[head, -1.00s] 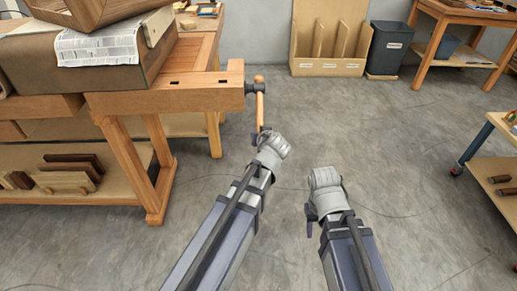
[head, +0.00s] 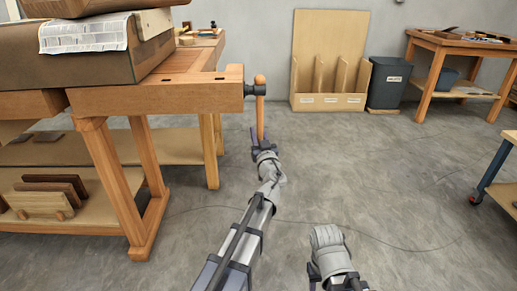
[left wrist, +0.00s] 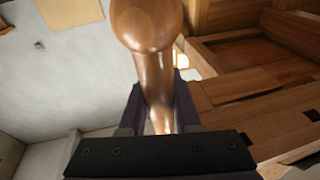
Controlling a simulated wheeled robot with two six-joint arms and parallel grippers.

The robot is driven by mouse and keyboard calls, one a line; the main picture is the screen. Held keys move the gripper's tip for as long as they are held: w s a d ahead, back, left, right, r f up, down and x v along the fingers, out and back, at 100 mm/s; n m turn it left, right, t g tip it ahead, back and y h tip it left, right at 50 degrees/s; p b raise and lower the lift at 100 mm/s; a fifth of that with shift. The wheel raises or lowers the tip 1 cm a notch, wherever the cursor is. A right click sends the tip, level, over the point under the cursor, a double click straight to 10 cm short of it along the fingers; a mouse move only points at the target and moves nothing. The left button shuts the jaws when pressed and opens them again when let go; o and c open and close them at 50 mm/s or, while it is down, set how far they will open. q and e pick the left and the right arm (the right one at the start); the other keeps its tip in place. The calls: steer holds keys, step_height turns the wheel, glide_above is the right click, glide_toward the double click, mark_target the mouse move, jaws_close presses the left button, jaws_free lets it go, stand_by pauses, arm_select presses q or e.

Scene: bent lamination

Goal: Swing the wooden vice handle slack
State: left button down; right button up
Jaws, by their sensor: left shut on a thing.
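The wooden vice handle (head: 260,118) hangs upright through the dark metal vice screw (head: 254,90) at the right end of the workbench's front beam. Its round knob sits just above the screw. My left gripper (head: 264,141) is shut on the handle's lower part, and hides its lower end. In the left wrist view the handle (left wrist: 153,68) runs between the two dark fingers, with a round knob toward the camera's top edge. My right gripper (head: 314,272) is low in the head view, away from the bench. Its fingers are mostly hidden behind its wrist.
The workbench (head: 150,98) fills the left side, with a brown covered block (head: 90,65) on top and wood pieces on its shelf. A plywood rack (head: 329,102) and a grey bin (head: 387,84) stand at the back. The floor right of the handle is clear.

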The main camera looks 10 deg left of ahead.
arm_select(q)
steer(key=shift+w+a+r+n+t+y+b, duration=0.1)
steer(key=shift+w+a+n+t+y+b, duration=0.3)
steer(key=shift+w+b, duration=0.35)
steer(key=shift+a, duration=0.1)
steer(key=c, duration=0.6)
jaws_free()
steer(key=shift+s+d, duration=0.3)
steer(key=shift+s, duration=0.05)
steer(key=b+v, duration=0.2)
steer(key=v, duration=0.5)
steer(key=shift+a, duration=0.15)
